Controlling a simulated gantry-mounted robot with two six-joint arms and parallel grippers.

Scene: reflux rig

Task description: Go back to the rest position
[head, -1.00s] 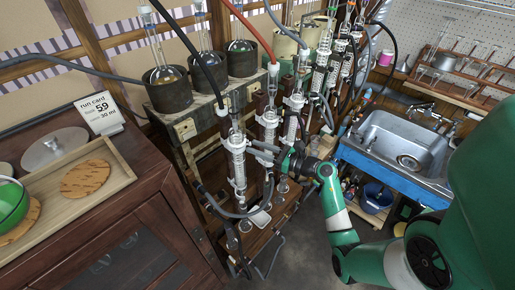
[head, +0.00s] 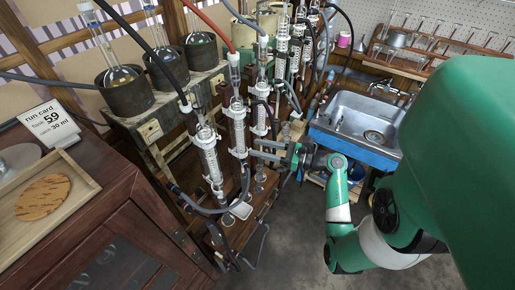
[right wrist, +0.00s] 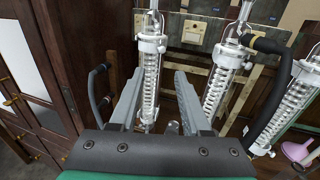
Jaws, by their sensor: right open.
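My right gripper (head: 268,150) is open in the head view, with its fingers pointing left toward the glass condensers. In the right wrist view its two fingers (right wrist: 158,95) are spread apart. The near condenser (right wrist: 150,80) shows beyond and between them, and nothing appears held. I cannot tell whether a finger touches it. In the head view that row has a front-left condenser (head: 208,152), a second condenser (head: 237,130) and more behind. My right arm (head: 338,190) reaches in from the right, green and white. My left gripper is not in view.
A dark wooden cabinet (head: 120,195) stands at left with a wooden tray (head: 78,200) and a run card (head: 48,128) on top. Flasks sit in heating mantles (head: 126,92) on a wooden bench. A blue-edged sink (head: 350,125) is at right. Bare floor (head: 295,240) shows at lower middle.

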